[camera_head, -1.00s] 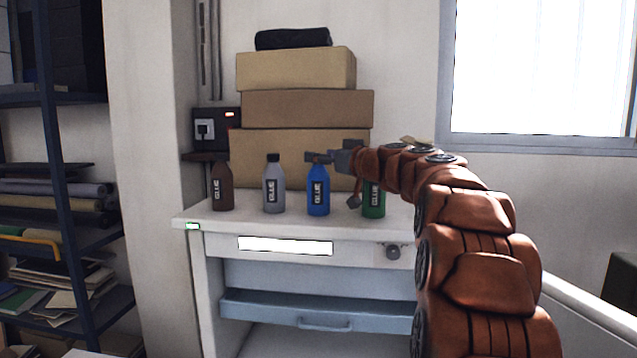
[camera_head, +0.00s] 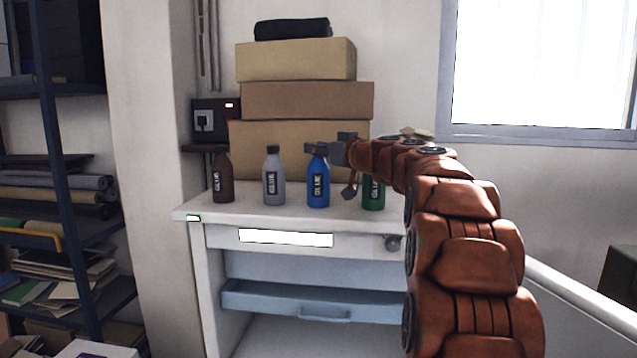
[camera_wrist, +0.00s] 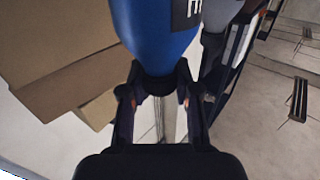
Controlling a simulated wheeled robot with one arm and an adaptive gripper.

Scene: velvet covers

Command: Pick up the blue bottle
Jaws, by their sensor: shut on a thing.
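The blue bottle (camera_head: 318,186), with a dark "GLUE" label, stands upright on the white cabinet top (camera_head: 300,226), between the grey bottle (camera_head: 273,180) and the green bottle (camera_head: 373,193). My gripper (camera_head: 318,148) reaches in from the right at the blue bottle's top. In the wrist view my gripper (camera_wrist: 158,85) has its two fingers closed around the dark cap, with the blue bottle's body (camera_wrist: 155,30) just beyond them. My gripper hides most of the cap in the head view. I see no clear gap under the bottle.
A brown bottle (camera_head: 223,179) stands at the left of the row. Stacked cardboard boxes (camera_head: 300,100) rise close behind the bottles. My wrist overlaps the top of the green bottle in the head view. A blue drawer (camera_head: 310,300) is below.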

